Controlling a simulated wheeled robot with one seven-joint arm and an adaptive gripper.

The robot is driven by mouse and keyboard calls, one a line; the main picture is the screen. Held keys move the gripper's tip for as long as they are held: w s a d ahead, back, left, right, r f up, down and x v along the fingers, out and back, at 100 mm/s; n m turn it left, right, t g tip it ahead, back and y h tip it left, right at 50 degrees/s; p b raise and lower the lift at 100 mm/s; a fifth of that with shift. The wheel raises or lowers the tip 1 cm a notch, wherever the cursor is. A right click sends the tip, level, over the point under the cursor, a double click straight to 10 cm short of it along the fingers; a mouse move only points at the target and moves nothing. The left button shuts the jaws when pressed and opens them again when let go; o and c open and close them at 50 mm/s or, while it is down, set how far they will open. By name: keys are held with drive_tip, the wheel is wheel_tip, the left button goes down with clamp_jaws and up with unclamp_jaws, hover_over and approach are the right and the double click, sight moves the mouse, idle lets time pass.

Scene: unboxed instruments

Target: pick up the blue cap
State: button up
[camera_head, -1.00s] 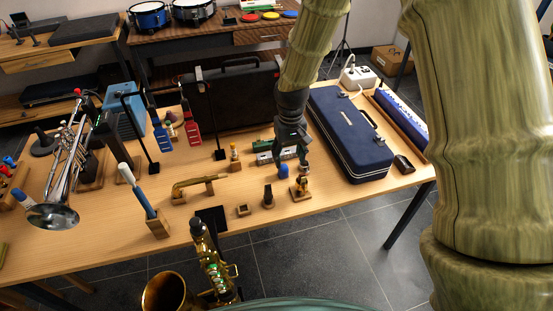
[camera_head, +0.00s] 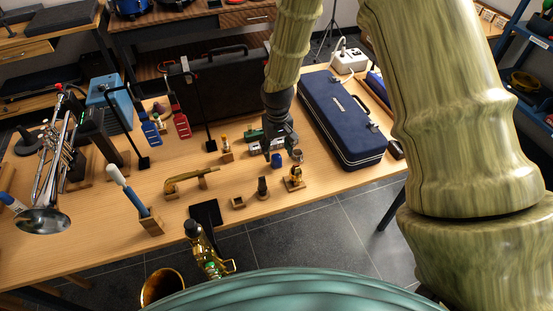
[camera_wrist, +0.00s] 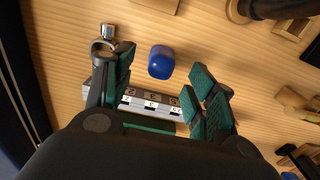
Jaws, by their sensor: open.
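The blue cap (camera_head: 276,161) is a small rounded block standing on the wooden table (camera_head: 95,240). In the wrist view the blue cap (camera_wrist: 161,62) shows whole, in the gap between my fingers near the fingertip line. My gripper (camera_head: 283,152) points down over this spot, and its green-padded fingers are spread and empty in the wrist view (camera_wrist: 162,78). No contact between fingers and cap is visible; the exact height above the table is hard to tell.
A white lettered strip (camera_wrist: 150,106) lies beneath my gripper. A navy case (camera_head: 342,120) stands right, a brass piece on a stand (camera_head: 297,178) in front. Small wooden blocks (camera_head: 238,202) are front left.

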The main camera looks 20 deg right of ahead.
sight(277, 156)
drive_tip(key=shift+w+a+f+p, duration=0.1)
drive_tip(key=shift+f+p, duration=0.75)
drive_tip(key=shift+f, duration=1.65)
drive_tip(key=c, duration=0.9)
